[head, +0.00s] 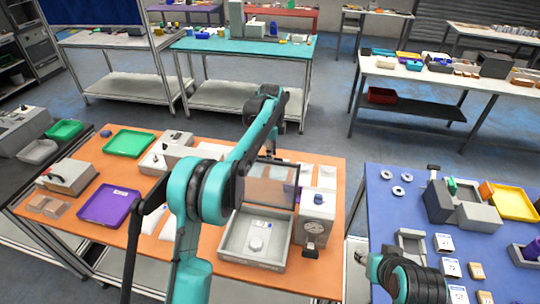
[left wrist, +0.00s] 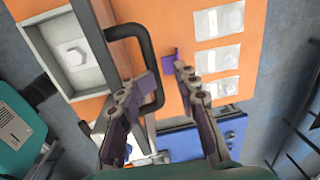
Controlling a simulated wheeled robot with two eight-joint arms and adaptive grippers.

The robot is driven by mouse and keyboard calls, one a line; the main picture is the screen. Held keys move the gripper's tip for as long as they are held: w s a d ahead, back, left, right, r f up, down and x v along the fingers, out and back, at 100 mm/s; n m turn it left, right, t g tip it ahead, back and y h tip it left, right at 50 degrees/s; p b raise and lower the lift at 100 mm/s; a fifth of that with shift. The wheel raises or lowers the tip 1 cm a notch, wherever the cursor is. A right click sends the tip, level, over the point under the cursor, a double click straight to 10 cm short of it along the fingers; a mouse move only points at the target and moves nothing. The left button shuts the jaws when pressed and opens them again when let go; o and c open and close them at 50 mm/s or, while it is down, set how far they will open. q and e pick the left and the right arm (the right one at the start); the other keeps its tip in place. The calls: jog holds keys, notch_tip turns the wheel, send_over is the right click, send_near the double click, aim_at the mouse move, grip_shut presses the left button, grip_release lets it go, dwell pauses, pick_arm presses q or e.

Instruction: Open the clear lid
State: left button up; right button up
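The clear lid (head: 270,184) stands raised, close to upright, at the back of a grey open box (head: 232,236) on the orange table. A light hexagonal part lies in the box, and shows in the left wrist view (left wrist: 77,54). The lid's black handle (left wrist: 152,48) sticks out beside the box. My left gripper (left wrist: 165,70) is open, its purple-padded fingers apart. One finger overlaps the handle loop in the picture; contact is unclear. The left arm partly hides the area around the lid in the head view. My right gripper (head: 358,258) is low at the right, partly seen.
A white device (head: 317,208) stands right of the box. Green (head: 130,142) and purple (head: 108,205) trays lie on the orange table's left. Flat pale packets (left wrist: 218,57) lie beyond the lid. A blue table (head: 385,215) with parts stands at the right.

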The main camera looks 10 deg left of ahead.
pick_arm(q)
jog(key=shift+w+d+f, duration=0.15)
jog(key=shift+w+f, duration=0.3)
jog(key=shift+f, duration=0.1)
jog(key=shift+w+d+f, duration=0.15)
jog(key=shift+w+f, duration=0.25)
jog(key=shift+f, duration=0.15)
jog(key=shift+o, duration=0.9)
pick_arm(e)
jog(key=shift+w+f, duration=0.3)
jog(key=shift+w, duration=0.4)
pick_arm(q)
jog(key=shift+w+f, duration=0.1)
jog(key=shift+c, duration=0.7)
jog(key=shift+o, duration=0.4)
jog(key=shift+w+a+f, duration=0.1)
jog(key=shift+w, duration=0.1)
jog(key=shift+s+r, duration=0.15)
jog(key=shift+r, duration=0.05)
jog(key=shift+c, duration=0.6)
jog(key=shift+a, duration=0.1)
pick_arm(e)
jog(key=shift+w, duration=0.15)
pick_arm(q)
jog(key=shift+r, duration=0.1)
